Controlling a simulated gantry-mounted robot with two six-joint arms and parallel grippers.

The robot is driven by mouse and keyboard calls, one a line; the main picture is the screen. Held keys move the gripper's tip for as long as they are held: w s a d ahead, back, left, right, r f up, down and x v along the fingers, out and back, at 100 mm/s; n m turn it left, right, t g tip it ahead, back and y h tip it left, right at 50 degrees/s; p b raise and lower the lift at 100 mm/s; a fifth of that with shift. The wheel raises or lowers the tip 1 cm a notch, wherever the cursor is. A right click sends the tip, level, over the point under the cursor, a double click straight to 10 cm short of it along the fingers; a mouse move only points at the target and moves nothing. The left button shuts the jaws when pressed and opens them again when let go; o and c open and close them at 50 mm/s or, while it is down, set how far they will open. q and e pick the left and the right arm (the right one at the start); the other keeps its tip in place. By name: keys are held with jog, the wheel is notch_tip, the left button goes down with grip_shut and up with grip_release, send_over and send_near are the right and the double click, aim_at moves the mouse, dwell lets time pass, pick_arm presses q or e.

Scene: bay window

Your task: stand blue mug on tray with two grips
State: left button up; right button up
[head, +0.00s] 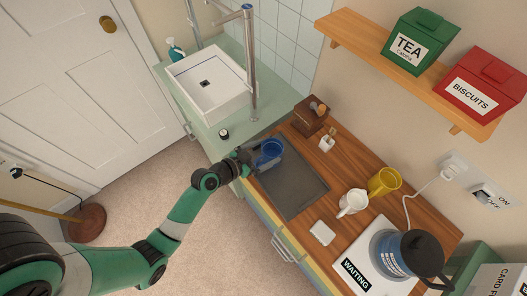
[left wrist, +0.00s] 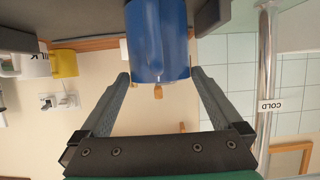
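The blue mug (head: 268,152) is at the far left corner of the dark grey tray (head: 293,187) in the head view. It looks about upright; I cannot tell whether its base touches the tray. In the left wrist view, which is upside down, the mug (left wrist: 158,40) fills the gap between my fingertips, near its rim. Its base is cut off by the frame. The left wrist view also shows my left gripper (left wrist: 160,75). My right gripper is out of view.
The sink (head: 207,84) and tall tap (head: 250,65) stand behind the mug. A brown caddy (head: 309,117) is behind the tray. A white jug (head: 352,202), yellow mug (head: 384,181) and kettle (head: 405,255) stand to the right. Most of the tray is bare.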

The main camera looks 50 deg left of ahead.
pick_arm(q)
jog(key=shift+r, duration=0.3)
jog(key=p+v, duration=0.2)
jog(key=v, duration=1)
jog(key=shift+f, duration=0.1)
